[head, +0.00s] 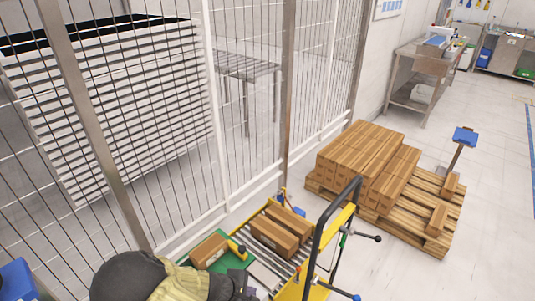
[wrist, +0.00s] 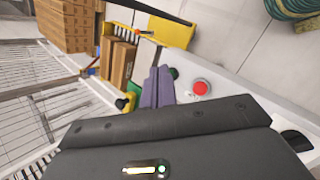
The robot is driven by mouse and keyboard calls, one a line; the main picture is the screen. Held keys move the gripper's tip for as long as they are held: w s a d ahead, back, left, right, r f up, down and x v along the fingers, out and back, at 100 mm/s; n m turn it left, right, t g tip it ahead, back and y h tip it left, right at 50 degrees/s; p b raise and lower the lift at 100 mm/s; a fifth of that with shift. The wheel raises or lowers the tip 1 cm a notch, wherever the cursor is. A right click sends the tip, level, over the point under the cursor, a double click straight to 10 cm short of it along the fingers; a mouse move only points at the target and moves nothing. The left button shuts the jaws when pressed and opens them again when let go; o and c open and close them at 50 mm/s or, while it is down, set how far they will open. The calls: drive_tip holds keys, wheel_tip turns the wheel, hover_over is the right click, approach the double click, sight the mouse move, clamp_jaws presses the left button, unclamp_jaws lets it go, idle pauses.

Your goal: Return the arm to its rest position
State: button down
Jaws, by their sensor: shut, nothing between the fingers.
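My gripper (wrist: 157,88) shows in the wrist view as two purple-grey fingers pressed together with nothing between them. It is in the air, apart from the boxes, with a white surface carrying a red button (wrist: 201,88) behind and to the right of it. In the head view my arm comes in at the bottom, partly in a yellowish cover, and the fingertips cannot be made out there.
A yellow-framed roller cart (head: 318,262) holds two brown boxes (head: 274,237). Another box (head: 208,252) lies on a green surface beside them. A wire fence (head: 165,120) runs along the left. A wooden pallet (head: 418,228) bears stacked boxes (head: 362,155).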

drive_tip(key=s+d+r+m+g+y, duration=0.1)
drive_tip(key=s+d+r+m+y, duration=0.1)
drive_tip(key=d+r+m, duration=0.5)
drive_tip(key=s+d+r+m+y, duration=0.3)
drive_tip(key=s+d+r+m, duration=0.2)
drive_tip(key=d+r, duration=0.9)
wheel_tip(320, 180, up, 3)
drive_tip(key=m, duration=0.3)
drive_tip(key=shift+f+m+g, duration=0.2)
drive_tip(key=shift+m+g, duration=0.1)
drive_tip(key=shift+g, duration=0.1)
drive_tip(key=shift+w+a, duration=0.1)
drive_tip(key=shift+a, duration=0.1)
